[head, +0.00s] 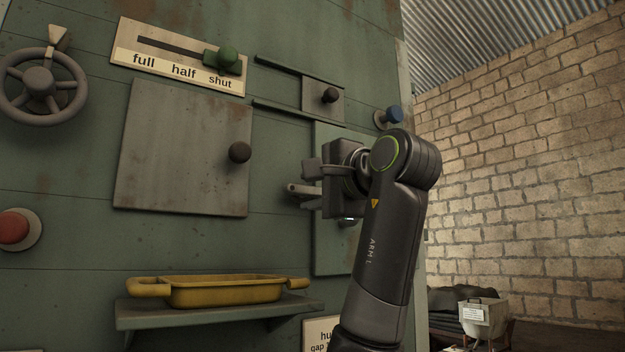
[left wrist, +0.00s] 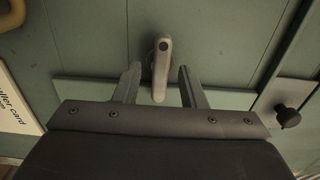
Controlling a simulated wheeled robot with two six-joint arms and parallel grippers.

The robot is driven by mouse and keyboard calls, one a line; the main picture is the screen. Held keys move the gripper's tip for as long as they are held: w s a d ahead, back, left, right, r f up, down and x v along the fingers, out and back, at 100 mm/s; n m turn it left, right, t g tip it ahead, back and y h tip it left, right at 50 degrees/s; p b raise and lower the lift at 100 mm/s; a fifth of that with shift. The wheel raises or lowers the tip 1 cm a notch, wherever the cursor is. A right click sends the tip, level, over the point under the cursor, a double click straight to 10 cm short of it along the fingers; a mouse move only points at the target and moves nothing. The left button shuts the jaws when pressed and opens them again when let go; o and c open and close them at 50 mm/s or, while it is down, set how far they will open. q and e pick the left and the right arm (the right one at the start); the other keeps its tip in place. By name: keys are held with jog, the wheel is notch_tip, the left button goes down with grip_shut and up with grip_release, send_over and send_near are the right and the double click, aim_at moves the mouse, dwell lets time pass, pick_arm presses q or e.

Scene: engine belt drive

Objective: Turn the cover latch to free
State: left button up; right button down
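The cover latch (head: 301,189), a short grey lever, sticks out from the green wall at the left edge of the pale green cover (head: 333,258). It lies roughly level, its pivot at left and free arm over the cover's edge. In the left wrist view the latch (left wrist: 160,72) stands between the fingers of my left gripper (left wrist: 158,84). The fingers are open, one on each side, with gaps visible. In the head view my left gripper (head: 311,187) has one finger above the lever and one below. It hides much of the cover. My right gripper is not in view.
A sliding plate with a black knob (head: 330,95) sits above. A grey door (head: 180,150) with a black knob is at left. A yellow tray (head: 225,291) rests on a shelf (head: 160,314) below.

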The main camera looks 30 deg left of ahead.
pick_arm(q)
jog(key=shift+c, duration=0.5)
grip_shut()
